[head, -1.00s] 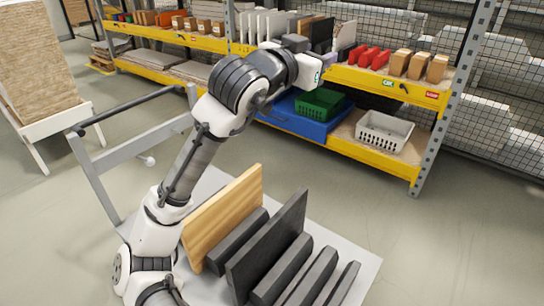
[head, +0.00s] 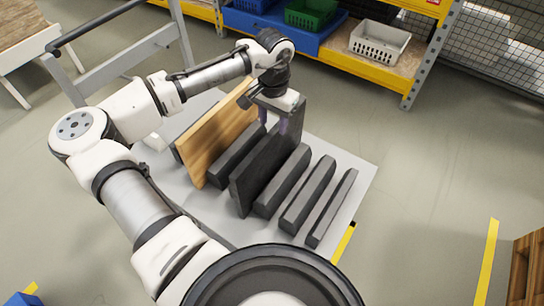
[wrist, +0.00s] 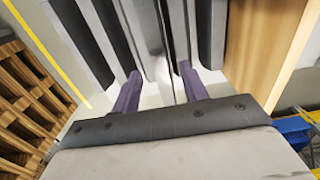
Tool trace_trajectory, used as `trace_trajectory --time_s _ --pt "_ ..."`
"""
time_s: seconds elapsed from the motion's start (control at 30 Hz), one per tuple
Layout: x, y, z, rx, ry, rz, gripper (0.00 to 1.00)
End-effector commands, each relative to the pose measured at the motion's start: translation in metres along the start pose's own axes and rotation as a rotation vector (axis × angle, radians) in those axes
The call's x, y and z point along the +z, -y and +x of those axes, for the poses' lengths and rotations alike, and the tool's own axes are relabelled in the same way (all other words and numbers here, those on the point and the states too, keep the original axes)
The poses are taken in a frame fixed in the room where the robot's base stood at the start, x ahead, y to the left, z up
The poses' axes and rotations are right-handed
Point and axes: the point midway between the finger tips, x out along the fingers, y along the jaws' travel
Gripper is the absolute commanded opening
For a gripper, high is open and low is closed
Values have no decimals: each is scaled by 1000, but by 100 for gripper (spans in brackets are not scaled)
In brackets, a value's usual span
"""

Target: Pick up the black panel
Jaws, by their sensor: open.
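The black panel (head: 262,170) stands upright on edge on the grey cart, between a low dark block and a row of grey-black strips. My gripper (head: 275,122) is at the panel's far upper end, pointing down, with its purple fingers apart. In the wrist view my gripper (wrist: 160,72) is open, with thin upright edges showing between its fingers. I cannot tell whether either finger touches the panel. The hand hides part of the panel's far top corner.
A wooden panel (head: 215,145) stands to the left, with a low dark block (head: 236,157) between it and the black panel. Several dark strips (head: 308,195) stand close on the right. The grey cart (head: 345,165) has bare room at its right edge. A yellow-framed shelf (head: 385,78) stands behind.

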Motion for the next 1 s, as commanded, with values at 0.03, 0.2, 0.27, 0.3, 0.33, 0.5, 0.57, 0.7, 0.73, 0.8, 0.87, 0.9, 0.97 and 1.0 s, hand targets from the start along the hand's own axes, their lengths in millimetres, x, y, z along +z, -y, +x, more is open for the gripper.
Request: trace_trajectory --time_s 0.03,0.2,0.27,0.3,0.33,0.5,0.57,0.7,0.73,0.8,0.87,0.9,0.97,1.0 --pt "0 0 7 0 2 0 44" --pt "0 0 21 0 -2 1 44" --pt "0 0 24 -1 -1 1 44" --pt "1 0 27 -1 0 1 44" --pt "2 0 30 -1 -1 1 44" --pt "7 0 54 0 1 0 44" --pt "6 -1 63 0 0 1 44" --pt "6 -1 74 0 -2 0 44" --pt "6 -1 74 0 -2 0 44" --pt "6 -1 75 0 -3 -1 44" --pt "6 -1 75 0 -3 -1 44" --pt "6 -1 75 0 -3 -1 44" --pt "6 0 75 0 -3 0 38" --pt "6 -1 75 0 -3 0 33"
